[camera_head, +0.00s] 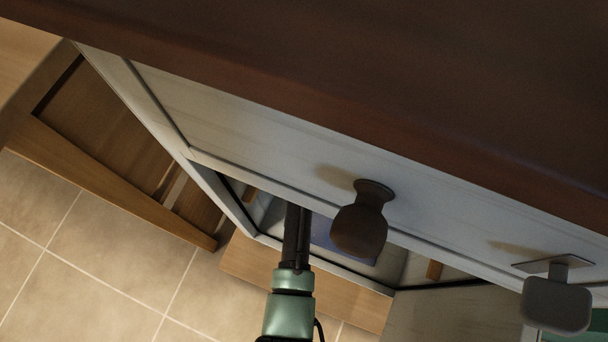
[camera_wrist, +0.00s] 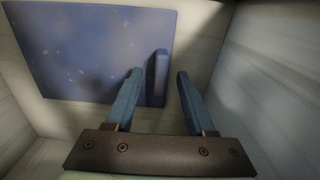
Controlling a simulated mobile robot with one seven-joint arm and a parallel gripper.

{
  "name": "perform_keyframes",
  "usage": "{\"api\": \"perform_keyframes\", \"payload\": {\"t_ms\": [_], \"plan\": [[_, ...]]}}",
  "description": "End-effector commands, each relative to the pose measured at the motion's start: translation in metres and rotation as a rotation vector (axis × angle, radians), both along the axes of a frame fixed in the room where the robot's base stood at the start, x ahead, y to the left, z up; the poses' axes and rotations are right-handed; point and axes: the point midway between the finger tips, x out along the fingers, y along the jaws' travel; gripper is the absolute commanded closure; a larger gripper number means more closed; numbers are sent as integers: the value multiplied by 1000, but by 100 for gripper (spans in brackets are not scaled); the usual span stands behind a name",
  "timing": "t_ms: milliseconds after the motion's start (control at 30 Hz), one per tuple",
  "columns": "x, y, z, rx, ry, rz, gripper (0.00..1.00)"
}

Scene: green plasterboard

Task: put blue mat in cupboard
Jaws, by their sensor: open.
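The blue mat (camera_wrist: 90,50) is a flat, speckled rectangle lying against a pale surface inside a light-walled compartment, in the upper left of the wrist view. A narrow upright blue piece (camera_wrist: 157,78) stands at its right edge; I cannot tell whether it is part of the mat. My gripper (camera_wrist: 159,72) is open, its two blue fingers apart, with that piece seen between or beyond the tips. Contact is unclear. In the head view, my gripper reaches into the opening of the pale cupboard (camera_head: 265,180), and a bit of the blue mat (camera_head: 326,236) shows inside, partly hidden by a knob.
A dark round knob (camera_head: 360,230) and a grey square knob (camera_head: 556,300) stick out from the cupboard front. A dark brown top (camera_head: 400,80) overhangs it. Wooden panels (camera_head: 110,150) stand at the left. The tiled floor (camera_head: 100,270) at lower left is clear.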

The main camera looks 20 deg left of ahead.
Motion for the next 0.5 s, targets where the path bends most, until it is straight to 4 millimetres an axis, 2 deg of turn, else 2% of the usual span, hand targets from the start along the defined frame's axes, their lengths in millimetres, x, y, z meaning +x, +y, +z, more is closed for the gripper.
{"api": "perform_keyframes", "payload": {"t_ms": [33,300,500], "plan": [[1,0,14,1,-3,0,45],[1,0,76,1,-5,0,45],[1,0,108,1,-4,0,45]]}}
